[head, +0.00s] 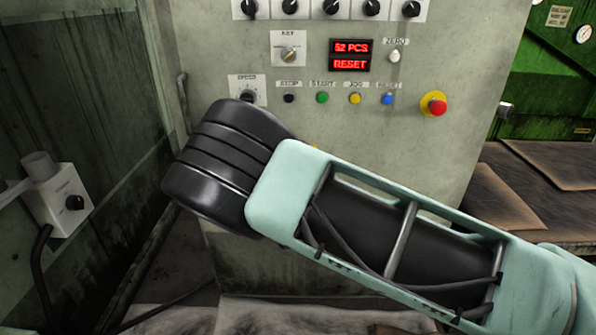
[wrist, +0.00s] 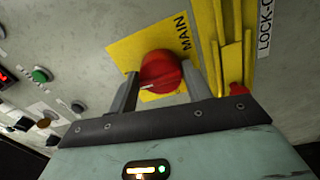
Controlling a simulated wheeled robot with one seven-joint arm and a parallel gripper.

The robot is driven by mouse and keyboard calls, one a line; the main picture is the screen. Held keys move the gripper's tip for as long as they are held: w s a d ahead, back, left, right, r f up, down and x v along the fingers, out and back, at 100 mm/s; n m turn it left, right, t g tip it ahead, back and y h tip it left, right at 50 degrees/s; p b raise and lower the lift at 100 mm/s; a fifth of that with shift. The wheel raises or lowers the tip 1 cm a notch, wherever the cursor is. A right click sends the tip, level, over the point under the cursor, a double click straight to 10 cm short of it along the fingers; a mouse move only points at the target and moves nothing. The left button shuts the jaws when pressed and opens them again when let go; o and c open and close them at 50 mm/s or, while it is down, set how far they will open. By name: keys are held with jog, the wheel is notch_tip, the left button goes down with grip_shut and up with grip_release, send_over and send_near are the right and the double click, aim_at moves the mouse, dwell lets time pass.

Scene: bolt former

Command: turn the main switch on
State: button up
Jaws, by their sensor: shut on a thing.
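The main switch (wrist: 161,73) is a round red rotary knob on a yellow plate (wrist: 122,47) marked MAIN, seen in the wrist view. My gripper (wrist: 161,85) is shut on the red knob, with one grey finger on each side of it. A light mark shows on the knob's near face. In the head view my arm crosses the lower part of the grey panel, and its dark end hides my gripper and the main switch.
The grey panel (head: 462,70) carries several dark knobs, coloured buttons, a red display (head: 351,55) and a red emergency button (head: 433,103). A yellow lock-out bracket (wrist: 233,40) stands close right of the main switch. A small switch box (head: 66,196) is at the left.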

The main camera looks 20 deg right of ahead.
jog(key=o, duration=0.9)
jog(key=shift+f, duration=0.25)
jog(key=shift+o, duration=0.2)
jog(key=shift+r, duration=0.1)
jog(key=shift+s, duration=0.1)
jog(key=p+v, duration=0.1)
jog(key=v, duration=1.6)
jog(key=shift+p, duration=0.4)
jog(key=shift+s, duration=0.1)
